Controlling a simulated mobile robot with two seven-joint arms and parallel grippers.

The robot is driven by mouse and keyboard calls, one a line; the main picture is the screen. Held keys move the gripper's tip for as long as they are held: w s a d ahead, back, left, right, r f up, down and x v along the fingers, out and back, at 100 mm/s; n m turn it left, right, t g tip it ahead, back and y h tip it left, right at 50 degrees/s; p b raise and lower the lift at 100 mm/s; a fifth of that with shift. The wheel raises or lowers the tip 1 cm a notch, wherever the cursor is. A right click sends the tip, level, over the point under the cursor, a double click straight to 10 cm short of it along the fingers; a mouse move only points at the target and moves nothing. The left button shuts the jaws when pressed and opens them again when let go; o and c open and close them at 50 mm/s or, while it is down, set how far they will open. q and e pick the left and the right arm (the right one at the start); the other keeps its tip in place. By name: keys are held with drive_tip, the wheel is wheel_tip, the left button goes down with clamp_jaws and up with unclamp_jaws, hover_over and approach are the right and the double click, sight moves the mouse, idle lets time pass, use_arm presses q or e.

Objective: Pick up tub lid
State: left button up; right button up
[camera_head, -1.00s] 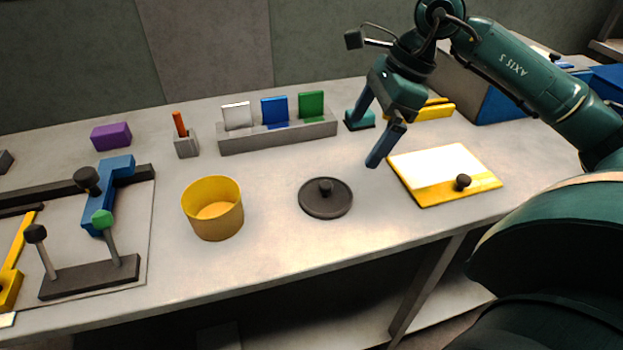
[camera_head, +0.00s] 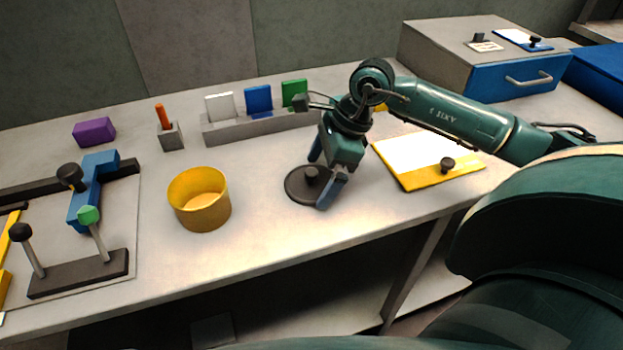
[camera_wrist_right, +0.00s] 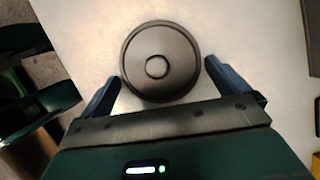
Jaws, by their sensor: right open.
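The tub lid (camera_head: 297,190) is a dark round disc with a small knob, lying flat on the table in the head view. It also shows in the right wrist view (camera_wrist_right: 160,84), with its knob near the middle. The yellow tub (camera_head: 199,202) stands open to the left of the lid. My right gripper (camera_head: 322,180) is open and above the lid, its fingers on either side of the knob in the head view. In the right wrist view its fingertips (camera_wrist_right: 159,73) are spread wide, with the lid between and ahead of them. My left gripper is not in view.
A yellow board with a white sheet (camera_head: 415,180) lies right of the lid. A grey rack (camera_head: 225,133) with white, blue and green plates stands behind. A clamp fixture (camera_head: 80,274) is at the left. A grey drawer unit (camera_head: 440,62) stands back right.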

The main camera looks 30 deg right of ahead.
drive_tip(key=shift+c, duration=0.3)
drive_tip(key=c, duration=0.5)
drive_tip(key=shift+c, duration=0.2)
